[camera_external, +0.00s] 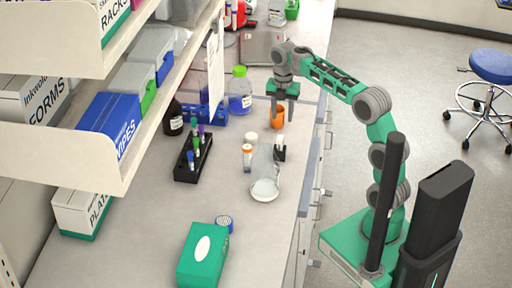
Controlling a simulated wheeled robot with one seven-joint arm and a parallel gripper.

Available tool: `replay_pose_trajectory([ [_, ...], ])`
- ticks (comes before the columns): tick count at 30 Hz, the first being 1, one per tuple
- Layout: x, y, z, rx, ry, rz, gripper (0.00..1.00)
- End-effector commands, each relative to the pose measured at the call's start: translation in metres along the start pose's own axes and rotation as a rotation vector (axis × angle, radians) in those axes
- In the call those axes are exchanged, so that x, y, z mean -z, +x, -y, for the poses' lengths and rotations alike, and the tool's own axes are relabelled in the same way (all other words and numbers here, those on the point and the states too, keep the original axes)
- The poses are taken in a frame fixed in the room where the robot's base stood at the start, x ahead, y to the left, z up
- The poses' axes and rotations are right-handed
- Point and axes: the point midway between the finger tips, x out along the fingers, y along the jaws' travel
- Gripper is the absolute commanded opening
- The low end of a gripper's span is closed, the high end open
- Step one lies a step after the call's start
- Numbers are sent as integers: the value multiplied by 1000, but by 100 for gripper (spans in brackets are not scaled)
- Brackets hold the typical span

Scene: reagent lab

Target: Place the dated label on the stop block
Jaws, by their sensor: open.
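My gripper (282,103) points down over the right side of the bench, toward the back. Its fingers are open, just above or around the top of an orange container (277,119); I cannot tell if they touch it. No dated label can be made out at this size. No block can be surely named as the stop block. A small dark block with a white piece (280,148) stands at the right bench edge, partly behind a clear flask, and is too small to identify.
The clear flask (265,175), small capped bottles (248,156), a black tube rack (193,160) and a blue-liquid bottle (240,92) stand on the bench. A green tissue box (204,254) is at the front. Shelves (125,160) overhang the left. Bare bench (140,235) lies front left.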

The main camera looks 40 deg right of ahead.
Motion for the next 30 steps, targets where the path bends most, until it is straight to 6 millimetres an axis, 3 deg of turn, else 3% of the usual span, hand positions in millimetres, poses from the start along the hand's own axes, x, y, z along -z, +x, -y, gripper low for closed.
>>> replay_pose_trajectory([
  [2,3,-1,19,-24,188,12,41],
  [7,20,19,85,-128,907,19,41],
  [12,45,64,153,-246,1657,-44,41],
  [15,57,90,180,-299,1982,-98,41],
  [20,66,110,198,-331,2214,-149,41],
  [30,67,112,199,-328,2226,-150,41],
])
